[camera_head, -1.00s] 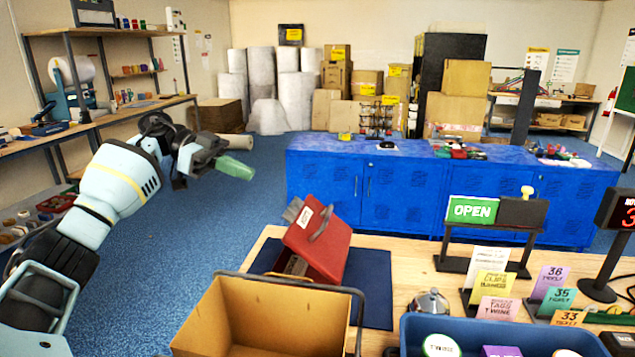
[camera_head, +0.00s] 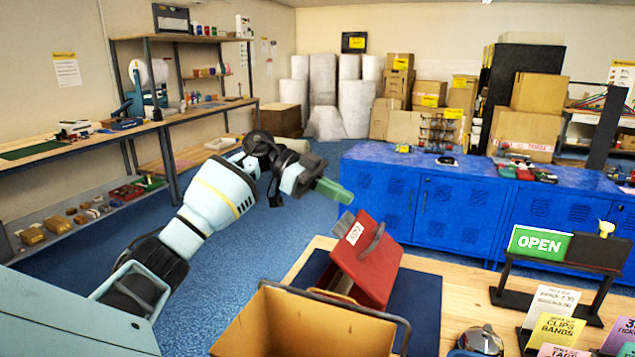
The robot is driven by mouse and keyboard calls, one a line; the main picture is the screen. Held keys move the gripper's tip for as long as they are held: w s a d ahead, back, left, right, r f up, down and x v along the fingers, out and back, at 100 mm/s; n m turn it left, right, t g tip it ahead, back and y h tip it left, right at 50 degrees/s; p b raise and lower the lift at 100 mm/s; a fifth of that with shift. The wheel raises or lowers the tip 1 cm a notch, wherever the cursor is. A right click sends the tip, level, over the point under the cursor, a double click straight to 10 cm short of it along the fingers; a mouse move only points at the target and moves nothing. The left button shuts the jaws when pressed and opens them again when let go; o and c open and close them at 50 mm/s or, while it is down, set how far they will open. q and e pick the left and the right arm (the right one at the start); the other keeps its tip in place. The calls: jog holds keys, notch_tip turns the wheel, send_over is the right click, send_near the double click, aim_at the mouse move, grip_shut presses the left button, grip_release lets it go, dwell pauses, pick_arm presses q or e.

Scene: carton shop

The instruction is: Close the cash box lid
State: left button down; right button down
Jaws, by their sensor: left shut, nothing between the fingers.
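The red cash box (camera_head: 366,262) stands on a dark blue mat (camera_head: 426,300) on the wooden counter. Its red lid, with a grey handle and a white label, is raised and tilted. The lower front of the box is partly hidden behind a tan open bin. My left gripper (camera_head: 334,190) comes in from the left, with green fingertips pressed together and empty. In the picture it is just above and left of the lid, apparently apart from it. My right gripper is not in view.
The tan open bin (camera_head: 232,338) with a dark handle stands at the counter's front, close to the cash box. A green OPEN sign (camera_head: 540,243) and card holders stand to the right. Blue cabinets (camera_head: 385,197) are behind. Blue floor is clear left of the counter.

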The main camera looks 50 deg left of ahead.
pick_arm(q)
jog(key=shift+x, duration=1)
jog(key=a+f, duration=0.1)
jog(key=s+a+f, duration=0.1)
jog(key=f, duration=0.1)
jog(key=shift+a+f, duration=0.1)
jog(key=shift+a, duration=0.05)
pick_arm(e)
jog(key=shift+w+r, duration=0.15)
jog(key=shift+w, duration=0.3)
pick_arm(q)
jog(key=shift+s, duration=0.1)
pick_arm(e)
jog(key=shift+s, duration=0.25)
